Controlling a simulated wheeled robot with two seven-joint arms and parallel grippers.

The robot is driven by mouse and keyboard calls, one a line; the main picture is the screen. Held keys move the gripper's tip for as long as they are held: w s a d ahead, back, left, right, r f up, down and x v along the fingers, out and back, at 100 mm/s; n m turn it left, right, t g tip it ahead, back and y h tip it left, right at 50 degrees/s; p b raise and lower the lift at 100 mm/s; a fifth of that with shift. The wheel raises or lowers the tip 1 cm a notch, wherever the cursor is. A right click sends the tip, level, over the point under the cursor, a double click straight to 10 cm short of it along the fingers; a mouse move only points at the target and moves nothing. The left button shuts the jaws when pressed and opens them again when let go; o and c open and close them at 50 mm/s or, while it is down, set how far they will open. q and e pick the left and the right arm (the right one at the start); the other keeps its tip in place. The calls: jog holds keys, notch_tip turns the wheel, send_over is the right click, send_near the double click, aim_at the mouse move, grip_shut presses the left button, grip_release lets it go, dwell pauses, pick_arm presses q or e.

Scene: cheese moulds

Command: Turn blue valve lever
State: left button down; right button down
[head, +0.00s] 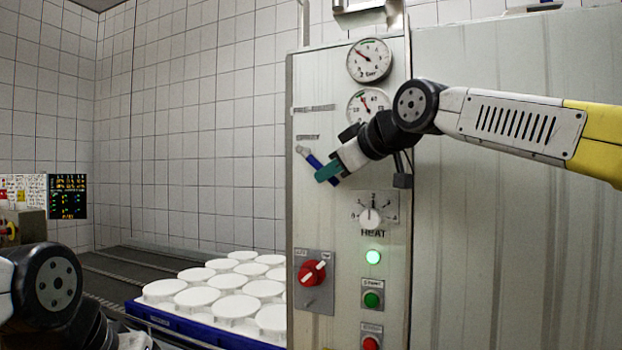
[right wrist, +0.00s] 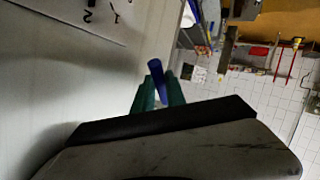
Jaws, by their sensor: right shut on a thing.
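The blue valve lever (head: 313,160) is on the front of the metal cabinet, below a small label. It slants from upper left to lower right. My right gripper (head: 329,173), with green fingertips, is at its lower end and shut on it. In the right wrist view the blue lever (right wrist: 158,80) stands between the green fingers (right wrist: 159,95). The lever's lower end is partly hidden by the fingers. My left arm shows at the lower left of the head view, but its fingers are out of sight.
The cabinet (head: 345,225) carries two gauges (head: 369,60), a HEAT knob (head: 370,217), a red rotary switch (head: 312,273), a green button (head: 372,299) and a red button (head: 370,343). A blue tray (head: 180,328) with several white moulds (head: 235,307) stands left of the cabinet.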

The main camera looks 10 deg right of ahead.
jog(key=shift+s+d+r+n+g+h, duration=0.15)
jog(key=shift+r+n+g+h, duration=0.1)
jog(key=shift+r+g+h, duration=0.3)
jog(key=shift+s+d+r+n+g+h, duration=0.1)
jog(key=shift+d+r+n+g+h, duration=0.15)
jog(key=shift+r+g+h, duration=0.25)
jog(key=shift+s+d+r+n+g+h, duration=0.1)
jog(key=shift+r+n+g+h, duration=0.2)
jog(key=shift+r+g+h, duration=0.2)
jog(key=c, duration=1.4)
grip_release()
jog(key=shift+o, duration=0.2)
jog(key=shift+r, duration=0.1)
jog(key=v, duration=0.7)
jog(key=shift+s+d+r, duration=0.1)
jog(key=shift+s+r, duration=0.15)
jog(key=shift+s, duration=0.05)
